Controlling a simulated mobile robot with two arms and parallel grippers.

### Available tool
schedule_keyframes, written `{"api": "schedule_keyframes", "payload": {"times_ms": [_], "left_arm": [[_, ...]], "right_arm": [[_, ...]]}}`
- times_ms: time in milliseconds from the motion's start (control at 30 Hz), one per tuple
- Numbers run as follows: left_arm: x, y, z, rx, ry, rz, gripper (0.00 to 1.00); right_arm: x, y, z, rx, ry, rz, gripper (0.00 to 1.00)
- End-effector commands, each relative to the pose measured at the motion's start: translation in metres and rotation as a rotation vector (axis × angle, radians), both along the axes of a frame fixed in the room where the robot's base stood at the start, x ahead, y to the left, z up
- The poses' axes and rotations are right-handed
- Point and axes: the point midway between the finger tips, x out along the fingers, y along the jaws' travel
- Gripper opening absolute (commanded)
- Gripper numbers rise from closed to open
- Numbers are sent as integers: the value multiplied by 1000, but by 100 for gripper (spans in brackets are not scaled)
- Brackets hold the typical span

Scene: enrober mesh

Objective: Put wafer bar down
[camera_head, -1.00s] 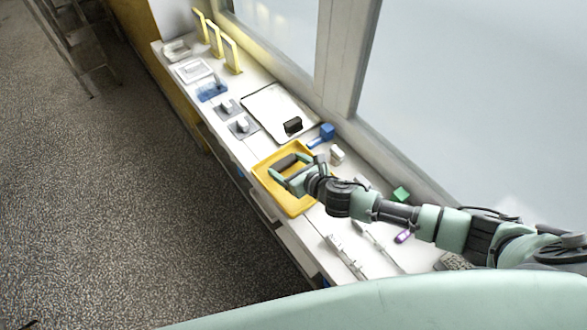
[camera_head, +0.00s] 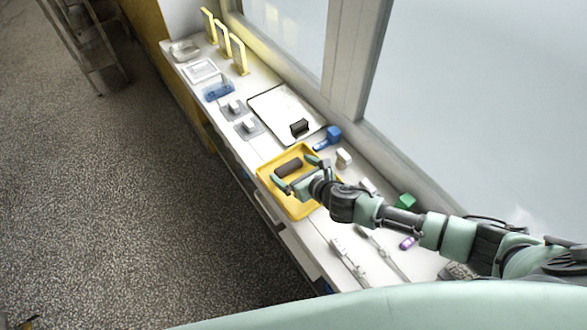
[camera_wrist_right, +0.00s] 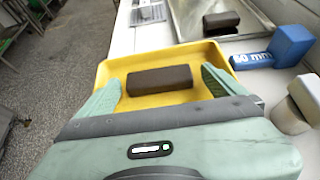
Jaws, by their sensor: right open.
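A dark brown wafer bar (camera_head: 289,168) lies in the yellow tray (camera_head: 299,212) on the white counter. In the right wrist view the bar (camera_wrist_right: 160,80) rests on the floor of the yellow tray (camera_wrist_right: 118,66), between my fingers and ahead of the palm, with a gap on each side. My right gripper (camera_head: 297,172) is open over the tray; its fingers also show in the wrist view (camera_wrist_right: 161,88). A second dark bar (camera_head: 299,127) sits on a pale metal tray (camera_head: 268,103) beyond. My left gripper is not in view.
A blue block (camera_head: 333,133) with a labelled "60 mm" strip and a white block (camera_head: 343,157) stand right of the yellow tray. A green block (camera_head: 405,201) lies nearer. Yellow upright frames (camera_head: 222,38) stand at the far end. A window wall borders the counter.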

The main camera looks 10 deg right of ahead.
Motion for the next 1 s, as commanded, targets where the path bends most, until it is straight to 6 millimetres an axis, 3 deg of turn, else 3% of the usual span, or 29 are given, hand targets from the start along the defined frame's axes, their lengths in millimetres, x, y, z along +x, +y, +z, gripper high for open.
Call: {"api": "schedule_keyframes", "payload": {"times_ms": [167,400,600,1000], "left_arm": [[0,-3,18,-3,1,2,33],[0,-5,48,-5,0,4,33],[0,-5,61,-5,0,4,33],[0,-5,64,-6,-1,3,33]], "right_arm": [[-15,-6,15,-1,3,0,98],[-57,-24,42,-2,2,0,98],[-85,-36,56,-1,2,-1,98],[-97,-40,61,0,-1,0,98]]}}
